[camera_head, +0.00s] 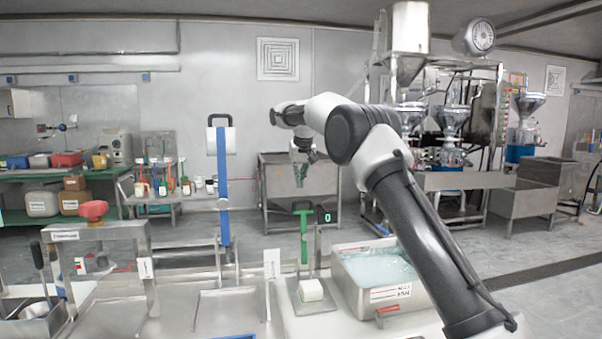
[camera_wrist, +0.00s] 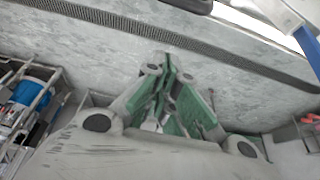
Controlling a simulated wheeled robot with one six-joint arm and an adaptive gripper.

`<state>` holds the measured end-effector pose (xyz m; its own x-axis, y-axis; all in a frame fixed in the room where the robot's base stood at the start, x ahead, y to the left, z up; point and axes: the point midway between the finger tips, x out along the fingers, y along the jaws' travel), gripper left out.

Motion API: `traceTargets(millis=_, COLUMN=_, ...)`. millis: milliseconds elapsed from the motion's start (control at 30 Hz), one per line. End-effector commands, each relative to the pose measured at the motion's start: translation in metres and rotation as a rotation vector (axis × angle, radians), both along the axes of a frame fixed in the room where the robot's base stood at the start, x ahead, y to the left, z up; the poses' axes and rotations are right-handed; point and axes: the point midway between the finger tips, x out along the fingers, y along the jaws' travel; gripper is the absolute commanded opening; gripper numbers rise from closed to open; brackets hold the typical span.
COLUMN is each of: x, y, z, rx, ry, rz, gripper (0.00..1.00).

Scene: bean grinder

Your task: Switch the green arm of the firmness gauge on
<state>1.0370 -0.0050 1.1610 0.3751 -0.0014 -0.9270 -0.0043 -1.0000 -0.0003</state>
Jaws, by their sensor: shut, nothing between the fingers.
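The firmness gauge stands on the front counter in the head view, with a green upright arm (camera_head: 304,238) topped by a green crossbar. A small dark display (camera_head: 327,217) beside it shows a green 0. A white block (camera_head: 311,290) sits on a metal plate at the arm's foot. My gripper (camera_head: 301,182) hangs above the green arm in the picture, pointing down and clear of it. In the wrist view my gripper (camera_wrist: 166,62) is shut and empty, its green-padded fingers meeting at the tips. The green arm cannot be made out in the wrist view.
A tall blue post (camera_head: 223,190) stands left of the gauge. Above the gauge is free air.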

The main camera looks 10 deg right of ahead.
Motion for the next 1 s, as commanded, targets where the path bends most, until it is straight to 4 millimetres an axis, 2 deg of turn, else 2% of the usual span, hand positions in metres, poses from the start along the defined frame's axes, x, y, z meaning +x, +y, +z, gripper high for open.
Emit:
traceTargets(millis=200, x=0.018, y=0.0, z=-0.046, rx=-0.001, ry=0.003, rz=0.0, gripper=0.0)
traceTargets(millis=267, x=0.007, y=0.0, z=-0.04, rx=0.0, ry=-0.001, rz=0.001, gripper=0.0)
traceTargets(millis=533, x=-0.019, y=0.0, z=-0.043, rx=0.0, ry=0.001, rz=0.0, gripper=0.0)
traceTargets(millis=1000, x=-0.024, y=0.0, z=-0.043, rx=0.0, ry=-0.001, rz=0.0, gripper=0.0)
